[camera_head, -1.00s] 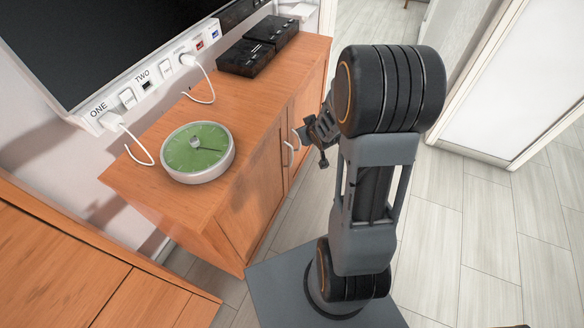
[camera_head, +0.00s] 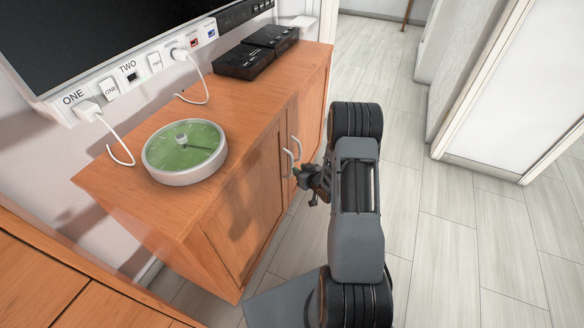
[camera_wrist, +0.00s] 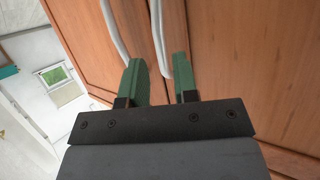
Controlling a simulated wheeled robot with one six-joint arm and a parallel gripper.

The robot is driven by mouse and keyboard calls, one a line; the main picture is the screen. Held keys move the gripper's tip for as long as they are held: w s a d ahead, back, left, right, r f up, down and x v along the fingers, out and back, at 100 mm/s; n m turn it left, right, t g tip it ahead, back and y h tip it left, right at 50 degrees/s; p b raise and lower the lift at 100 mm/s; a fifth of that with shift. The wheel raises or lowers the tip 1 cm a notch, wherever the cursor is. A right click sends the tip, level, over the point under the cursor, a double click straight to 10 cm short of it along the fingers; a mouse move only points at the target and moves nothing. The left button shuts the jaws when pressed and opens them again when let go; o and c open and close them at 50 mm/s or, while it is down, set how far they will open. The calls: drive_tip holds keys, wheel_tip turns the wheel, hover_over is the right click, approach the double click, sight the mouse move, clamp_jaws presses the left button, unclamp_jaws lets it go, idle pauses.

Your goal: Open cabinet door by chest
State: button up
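The wooden cabinet (camera_head: 150,205) has two front doors, both shut. The near door (camera_head: 245,225) and the far door (camera_head: 312,100) each have a curved pale metal handle by the middle seam, the near handle (camera_head: 288,162) and the far handle (camera_head: 297,148). My gripper (camera_head: 302,178) is at the cabinet front, close to the handles. In the wrist view, its two green fingers (camera_wrist: 160,78) are apart. One handle (camera_wrist: 159,40) reaches into the gap between them; the other handle (camera_wrist: 115,32) passes outside the left finger. Contact with either handle cannot be told.
A green round clock (camera_head: 185,150) and black boxes (camera_head: 245,60) stand on the cabinet top. A wooden piece of furniture (camera_head: 60,275), perhaps the chest, is at the lower left. A white wall panel (camera_head: 510,90) stands at the right. The floor (camera_head: 450,240) right of my arm is clear.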

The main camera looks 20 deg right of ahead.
sight(292, 165)
drive_tip(key=b+x, duration=0.1)
drive_tip(key=x, duration=0.5)
drive_tip(key=shift+w+f, duration=0.2)
drive_tip(key=shift+w, duration=0.15)
drive_tip(key=shift+c, duration=0.2)
clamp_jaws()
